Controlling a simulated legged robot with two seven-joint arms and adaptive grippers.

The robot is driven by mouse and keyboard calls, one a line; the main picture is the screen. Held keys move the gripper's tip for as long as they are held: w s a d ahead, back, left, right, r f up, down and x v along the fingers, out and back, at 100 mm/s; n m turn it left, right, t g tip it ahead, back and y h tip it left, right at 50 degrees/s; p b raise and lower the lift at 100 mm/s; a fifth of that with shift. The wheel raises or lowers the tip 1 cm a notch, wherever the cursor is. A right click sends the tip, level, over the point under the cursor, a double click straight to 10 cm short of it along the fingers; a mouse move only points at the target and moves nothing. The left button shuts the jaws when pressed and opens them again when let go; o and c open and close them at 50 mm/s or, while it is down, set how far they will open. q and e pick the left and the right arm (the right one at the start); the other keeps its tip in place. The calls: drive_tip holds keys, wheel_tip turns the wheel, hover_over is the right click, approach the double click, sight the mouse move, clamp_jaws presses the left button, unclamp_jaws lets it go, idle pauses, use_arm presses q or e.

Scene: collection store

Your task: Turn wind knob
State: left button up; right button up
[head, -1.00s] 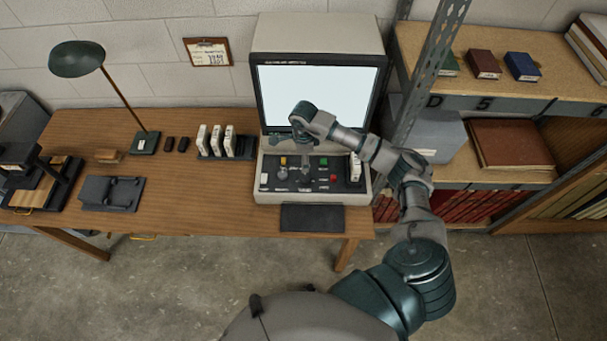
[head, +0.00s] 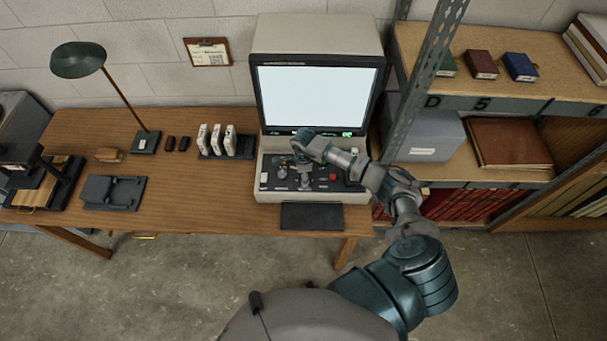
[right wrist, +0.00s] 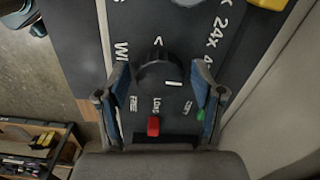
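The microfilm reader (head: 318,35) with its lit blank screen (head: 315,95) stands on the wooden desk. Its dark control panel (head: 266,172) is partly hidden by my right arm. In the right wrist view a round black knob (right wrist: 158,76) with a white mark sits beside partly covered white lettering starting "WI". My right gripper (right wrist: 161,70) is open over the panel, one blue-padded finger on each side of the knob, with small gaps showing. My left gripper is out of view.
A red button (right wrist: 153,126) and a green one (right wrist: 201,115) are close to the fingers. A yellow control (right wrist: 268,3) is at the top right. White boxes in a rack (head: 213,154) stand left of the reader. A metal shelf post (head: 425,85) rises on the right.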

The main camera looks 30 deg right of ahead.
drive_tip(key=shift+d, duration=0.1)
drive_tip(key=c, duration=0.8)
drive_tip(key=shift+m, duration=0.4)
drive_tip(key=m+b, duration=0.1)
drive_tip(key=m, duration=0.3)
drive_tip(key=shift+d+m, duration=0.1)
drive_tip(key=shift+m, duration=0.2)
drive_tip(key=m, duration=0.3)
drive_tip(key=shift+w+m, duration=0.1)
drive_tip(key=shift+m, duration=1.6)
drive_tip(key=o, duration=1.2)
